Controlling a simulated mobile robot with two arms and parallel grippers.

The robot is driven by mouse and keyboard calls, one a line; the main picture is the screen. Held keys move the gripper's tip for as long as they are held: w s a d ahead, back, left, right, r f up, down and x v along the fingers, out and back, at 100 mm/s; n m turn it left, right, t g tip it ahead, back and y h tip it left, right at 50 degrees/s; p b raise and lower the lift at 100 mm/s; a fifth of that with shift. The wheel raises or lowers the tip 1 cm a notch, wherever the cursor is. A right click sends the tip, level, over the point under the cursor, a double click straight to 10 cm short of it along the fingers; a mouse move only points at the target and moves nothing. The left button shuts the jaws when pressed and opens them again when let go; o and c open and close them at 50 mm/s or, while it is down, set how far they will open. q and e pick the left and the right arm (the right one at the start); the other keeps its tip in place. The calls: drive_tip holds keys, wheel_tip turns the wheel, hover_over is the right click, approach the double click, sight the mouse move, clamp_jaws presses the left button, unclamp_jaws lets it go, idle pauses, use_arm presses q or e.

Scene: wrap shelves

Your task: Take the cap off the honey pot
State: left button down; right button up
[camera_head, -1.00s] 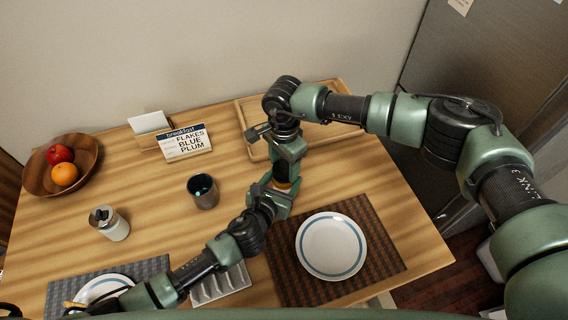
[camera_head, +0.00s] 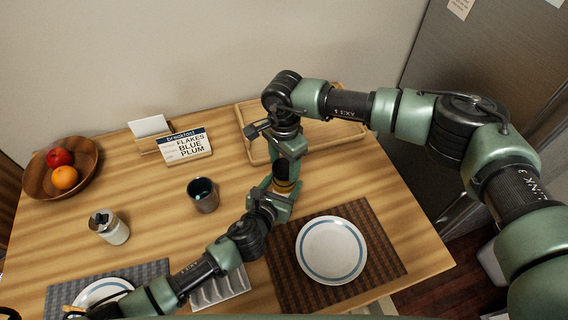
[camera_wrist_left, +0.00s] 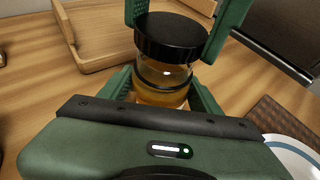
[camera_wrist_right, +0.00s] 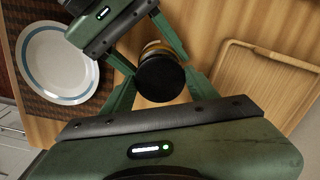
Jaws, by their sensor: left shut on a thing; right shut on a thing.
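The honey pot (camera_wrist_left: 160,92) is a clear round jar with amber honey and a dark ring around it. Its black cap (camera_wrist_left: 172,36) is above the glass in the left wrist view; I cannot tell whether they still touch. My left gripper (camera_head: 272,193) is shut on the jar body, from below in the head view. My right gripper (camera_head: 287,167) comes down from above and is shut on the cap. In the right wrist view the round cap top (camera_wrist_right: 160,78) is between the right fingers and hides most of the jar.
A wooden tray (camera_head: 253,151) lies behind the grippers. A white plate (camera_head: 332,250) on a brown mat (camera_head: 388,262) is at right front. A dark cup (camera_head: 203,196), a lidded jar (camera_head: 110,228), a fruit bowl (camera_head: 88,178) and a menu sign (camera_head: 186,146) stand further left.

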sight(284, 167)
drive_tip(key=shift+r, duration=2)
use_arm(q)
drive_tip(key=shift+c, duration=1.3)
unclamp_jaws()
